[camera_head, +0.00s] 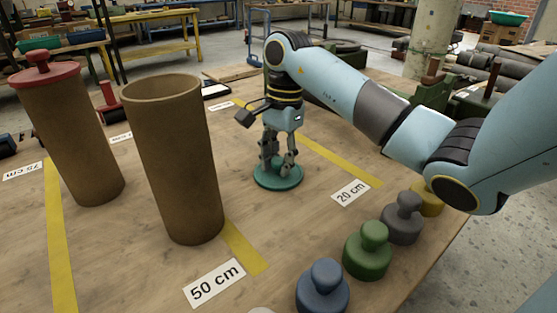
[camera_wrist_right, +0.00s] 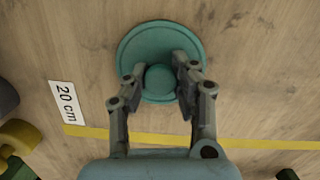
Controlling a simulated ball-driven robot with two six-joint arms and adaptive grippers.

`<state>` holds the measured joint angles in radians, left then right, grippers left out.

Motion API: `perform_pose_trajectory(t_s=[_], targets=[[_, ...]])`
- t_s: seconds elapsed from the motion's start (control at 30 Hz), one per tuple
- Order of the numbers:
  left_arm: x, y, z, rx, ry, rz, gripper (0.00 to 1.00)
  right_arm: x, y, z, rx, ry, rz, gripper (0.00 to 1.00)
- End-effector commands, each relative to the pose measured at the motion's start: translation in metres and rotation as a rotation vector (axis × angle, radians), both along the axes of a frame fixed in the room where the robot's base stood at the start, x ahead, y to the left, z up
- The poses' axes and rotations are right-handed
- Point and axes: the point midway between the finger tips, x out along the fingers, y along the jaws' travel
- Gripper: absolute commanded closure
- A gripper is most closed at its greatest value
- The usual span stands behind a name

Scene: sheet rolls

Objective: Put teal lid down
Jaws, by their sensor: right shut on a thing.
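The teal lid (camera_head: 278,177) is a round disc with a knob, right of the open brown roll in the head view. It also shows in the right wrist view (camera_wrist_right: 160,45), over the wood table top. My right gripper (camera_head: 279,165) comes down from above, its fingers on either side of the lid's knob, shut on it. The same gripper shows in the wrist view (camera_wrist_right: 158,80). The lid looks level and at or very near the table (camera_head: 110,245); I cannot tell whether it touches. My left gripper is not in view.
An open brown roll (camera_head: 172,160) stands upright left of the lid. Another roll (camera_head: 72,140) with a red lid (camera_head: 43,70) stands further left. Blue (camera_head: 323,290), green (camera_head: 368,252), grey (camera_head: 402,218) and yellow (camera_head: 428,198) knobbed pieces line the right edge. Yellow strips carry length labels.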

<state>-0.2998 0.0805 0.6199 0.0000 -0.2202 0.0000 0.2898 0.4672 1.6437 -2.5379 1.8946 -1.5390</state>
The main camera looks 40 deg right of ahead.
Motion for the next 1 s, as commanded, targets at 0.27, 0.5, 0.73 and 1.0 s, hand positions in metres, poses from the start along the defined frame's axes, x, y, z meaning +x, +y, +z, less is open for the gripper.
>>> perform_pose_trajectory(t_s=[0.27, 0.5, 0.73, 1.0], targets=[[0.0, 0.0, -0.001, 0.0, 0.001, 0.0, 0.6, 0.0, 0.0, 0.0, 0.0, 0.0, 0.0, 0.51], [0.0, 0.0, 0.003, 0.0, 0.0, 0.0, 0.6, 0.0, 0.0, 0.002, 0.0, 0.0, 0.0, 0.51], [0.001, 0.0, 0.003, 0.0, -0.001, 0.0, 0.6, 0.002, -0.005, 0.039, -0.003, -0.005, 0.0, 0.51], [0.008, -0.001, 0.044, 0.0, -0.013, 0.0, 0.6, 0.001, -0.011, 0.103, 0.0, -0.002, 0.0, 0.51]])
